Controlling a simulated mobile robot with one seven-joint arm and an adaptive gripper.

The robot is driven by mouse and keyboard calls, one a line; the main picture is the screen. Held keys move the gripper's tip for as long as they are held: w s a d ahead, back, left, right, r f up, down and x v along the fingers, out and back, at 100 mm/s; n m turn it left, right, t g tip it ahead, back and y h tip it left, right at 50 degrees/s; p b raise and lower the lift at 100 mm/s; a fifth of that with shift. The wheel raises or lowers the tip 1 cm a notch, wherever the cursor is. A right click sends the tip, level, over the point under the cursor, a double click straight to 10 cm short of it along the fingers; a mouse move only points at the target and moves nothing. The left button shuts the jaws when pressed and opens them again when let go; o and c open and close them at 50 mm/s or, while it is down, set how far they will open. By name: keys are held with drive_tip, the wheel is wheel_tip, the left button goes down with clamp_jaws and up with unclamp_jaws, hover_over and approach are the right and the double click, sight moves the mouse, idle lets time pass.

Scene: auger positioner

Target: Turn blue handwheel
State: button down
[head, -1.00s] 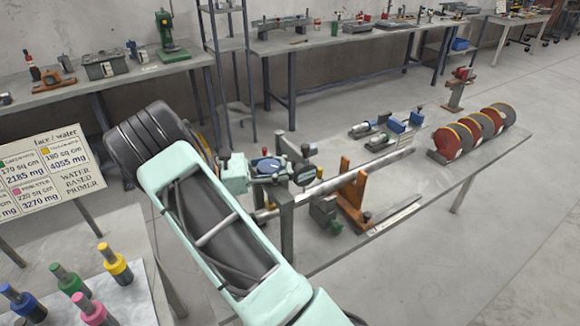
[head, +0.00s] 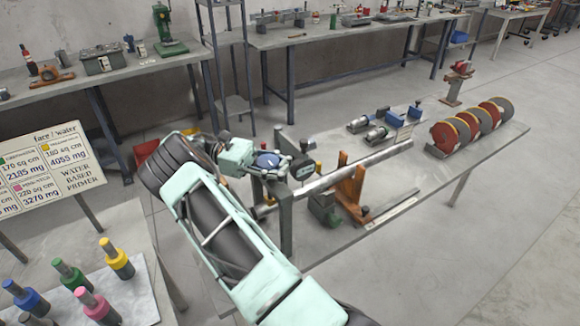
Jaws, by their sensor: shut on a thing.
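The blue handwheel (head: 267,160) is a small blue disc with a dark rim on top of the positioner, at the near left end of the long metal shaft (head: 352,170). My gripper (head: 281,163) comes in from the left behind my mint-green wrist. Its dark fingers are at the handwheel and shut on it. The fingers partly cover the wheel's rim, and the exact contact is too small to see. A round dial with a dark rim (head: 302,168) sits just right of the wheel.
An orange bracket (head: 351,187) supports the shaft on the grey bench (head: 410,190). Red and grey discs (head: 447,137) stand at its far right. A sign (head: 58,178) and coloured pegs (head: 118,258) are at left. Open floor lies right of the bench.

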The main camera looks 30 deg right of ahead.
drive_tip(key=shift+w+r, duration=0.2)
drive_tip(key=c, duration=1.8)
unclamp_jaws()
drive_tip(key=shift+w+a, duration=0.1)
drive_tip(key=shift+a, duration=0.05)
drive_tip(key=o, duration=0.3)
drive_tip(key=shift+f, duration=0.1)
drive_tip(key=shift+o, duration=0.2)
wheel_tip(320, 180, up, 10)
